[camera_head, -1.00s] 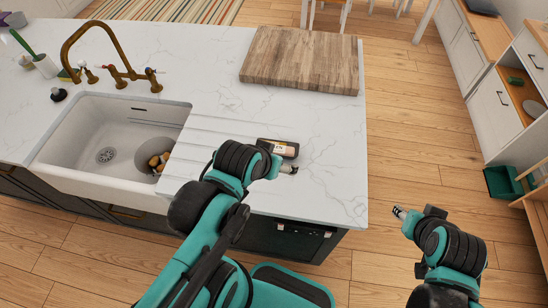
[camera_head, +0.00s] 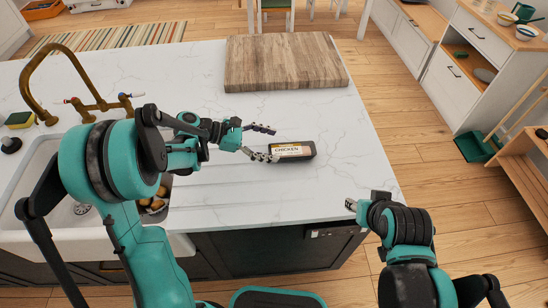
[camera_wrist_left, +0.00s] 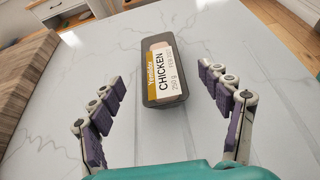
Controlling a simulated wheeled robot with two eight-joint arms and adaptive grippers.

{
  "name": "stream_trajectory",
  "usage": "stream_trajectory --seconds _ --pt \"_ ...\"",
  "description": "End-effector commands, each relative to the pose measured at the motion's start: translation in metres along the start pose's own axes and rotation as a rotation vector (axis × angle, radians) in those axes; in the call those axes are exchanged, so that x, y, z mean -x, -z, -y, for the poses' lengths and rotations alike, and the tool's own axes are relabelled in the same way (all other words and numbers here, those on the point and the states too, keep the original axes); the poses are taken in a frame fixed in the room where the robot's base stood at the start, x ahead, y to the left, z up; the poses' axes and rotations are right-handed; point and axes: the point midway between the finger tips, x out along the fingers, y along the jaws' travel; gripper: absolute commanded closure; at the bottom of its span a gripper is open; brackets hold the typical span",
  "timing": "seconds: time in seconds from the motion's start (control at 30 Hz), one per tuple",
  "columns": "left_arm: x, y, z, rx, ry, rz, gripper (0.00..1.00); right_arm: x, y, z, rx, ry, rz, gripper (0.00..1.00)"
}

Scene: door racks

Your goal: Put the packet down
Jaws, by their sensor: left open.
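The packet (camera_head: 292,151) is a dark tray with a white and yellow label reading CHICKEN. It lies flat on the white marble counter (camera_head: 345,120), label up. In the left wrist view the packet (camera_wrist_left: 164,72) lies beyond and between my spread fingers, with a gap on both sides. My left gripper (camera_head: 268,143) is open and empty, just left of the packet in the head view; its fingers also show in the left wrist view (camera_wrist_left: 163,95). My right gripper (camera_head: 351,204) is at the counter's front right edge, away from the packet; its jaw state is unclear.
A wooden board (camera_head: 285,60) lies at the back of the counter. A white sink (camera_head: 40,190) with a brass faucet (camera_head: 100,104) is at the left, partly hidden by my left arm. The counter right of the packet is clear.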

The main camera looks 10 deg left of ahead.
Motion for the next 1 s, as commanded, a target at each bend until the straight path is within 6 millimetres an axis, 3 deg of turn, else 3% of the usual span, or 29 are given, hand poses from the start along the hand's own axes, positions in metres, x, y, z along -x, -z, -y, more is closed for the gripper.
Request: stream_trajectory --seconds 0.43,0.7,0.93,0.97,1.0 --pt "-0.038 0.004 -0.002 0.041 0.013 0.030 0.23 -0.011 -0.008 0.000 0.000 0.000 0.000 0.60" --pt "-0.077 0.004 -0.001 0.040 0.013 0.029 0.23 -0.025 -0.018 0.000 0.000 0.000 0.000 0.60" --pt "-0.080 0.002 -0.002 0.041 0.009 0.029 0.23 -0.024 -0.017 0.000 0.000 0.000 0.000 0.60" --pt "-0.080 0.002 -0.002 0.041 0.009 0.029 0.25 -0.024 -0.017 0.000 0.000 0.000 0.000 0.60" --pt "-0.080 0.002 -0.001 0.041 0.009 0.029 0.36 -0.024 -0.017 0.000 0.000 0.000 0.000 0.60"
